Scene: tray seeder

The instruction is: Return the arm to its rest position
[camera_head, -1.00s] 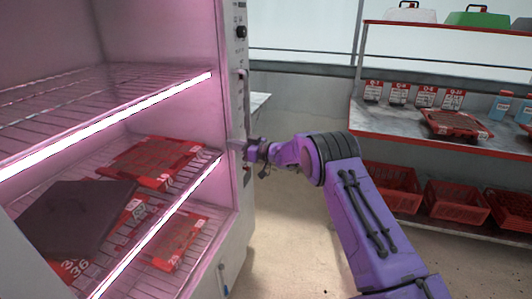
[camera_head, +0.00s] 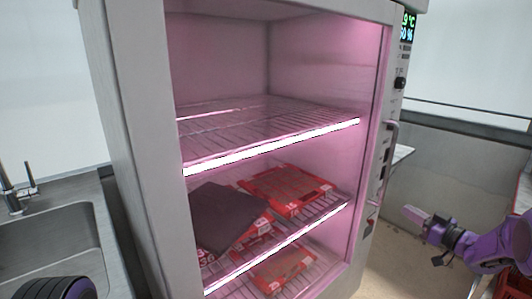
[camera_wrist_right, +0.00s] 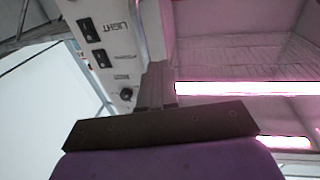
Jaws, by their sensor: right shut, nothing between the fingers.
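My right arm (camera_head: 488,247) is purple and comes in at the lower right of the head view. Its gripper (camera_head: 410,214) is shut and empty, pointing left toward the right side of the lit cabinet (camera_head: 140,130). The shut fingers also show in the right wrist view (camera_wrist_right: 156,84), in front of the cabinet's control panel (camera_wrist_right: 108,45) and lit interior. In the head view the fingers appear just right of the cabinet's edge, and I cannot tell the exact gap. My left gripper is not in view; a dark rounded part of mine shows at the bottom left.
The cabinet front stands open, with wire shelves (camera_head: 270,125). Red trays (camera_head: 286,188) and a dark flat cover (camera_head: 226,215) lie on the lower shelves. A handle (camera_head: 389,140) is on the cabinet's right edge. A sink (camera_head: 50,240) is at the left.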

